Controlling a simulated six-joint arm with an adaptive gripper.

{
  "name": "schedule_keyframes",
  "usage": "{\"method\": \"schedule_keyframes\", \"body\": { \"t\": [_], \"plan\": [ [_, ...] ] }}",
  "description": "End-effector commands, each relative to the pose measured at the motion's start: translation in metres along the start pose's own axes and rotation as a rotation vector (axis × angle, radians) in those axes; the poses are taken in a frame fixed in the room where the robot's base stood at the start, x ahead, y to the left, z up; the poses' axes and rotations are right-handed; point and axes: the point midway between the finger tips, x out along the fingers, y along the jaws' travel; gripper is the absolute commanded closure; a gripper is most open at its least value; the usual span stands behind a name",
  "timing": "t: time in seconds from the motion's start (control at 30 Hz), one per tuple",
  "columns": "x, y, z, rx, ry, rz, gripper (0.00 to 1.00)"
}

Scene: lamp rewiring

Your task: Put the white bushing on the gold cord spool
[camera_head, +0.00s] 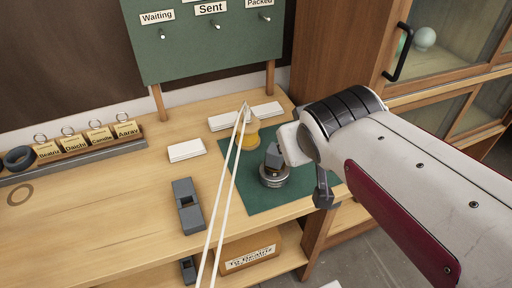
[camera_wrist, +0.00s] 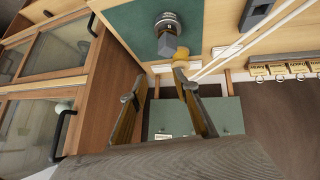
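The gold cord spool (camera_head: 250,134) stands on the green mat (camera_head: 238,190), behind a grey round base with a dark block (camera_head: 274,172). The spool also shows in the wrist view (camera_wrist: 181,66), beyond my right-hand finger. Two long pale rods (camera_head: 230,160) pass in front of the spool's left side in the head view. I cannot pick out the white bushing for sure; a small pale patch shows by the spool's top. My gripper (camera_wrist: 157,92) is open, its two fingers well apart with nothing seen between them. My arm hides part of the mat's right side in the head view.
White blocks (camera_head: 187,150) lie on the wooden table. A dark grey tool (camera_head: 187,205) lies left of the mat. A green board (camera_head: 208,45) with pegs stands behind; a tag rack (camera_head: 75,158) is at left. A glass-door cabinet (camera_wrist: 60,50) stands beside the table.

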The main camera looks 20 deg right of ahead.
Motion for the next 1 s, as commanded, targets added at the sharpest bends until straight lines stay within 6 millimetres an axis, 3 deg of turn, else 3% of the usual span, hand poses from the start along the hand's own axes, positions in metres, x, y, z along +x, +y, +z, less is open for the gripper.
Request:
{"method": "schedule_keyframes", "body": {
  "t": [0.2, 0.4, 1.0],
  "plan": [
    [-0.034, -0.04, 0.057, 0.007, -0.116, -0.121, 0.7],
    [-0.053, -0.062, 0.089, 0.0, -0.183, -0.2, 0.7],
    [-0.057, -0.067, 0.096, -0.003, -0.199, -0.216, 0.7]
  ]
}}
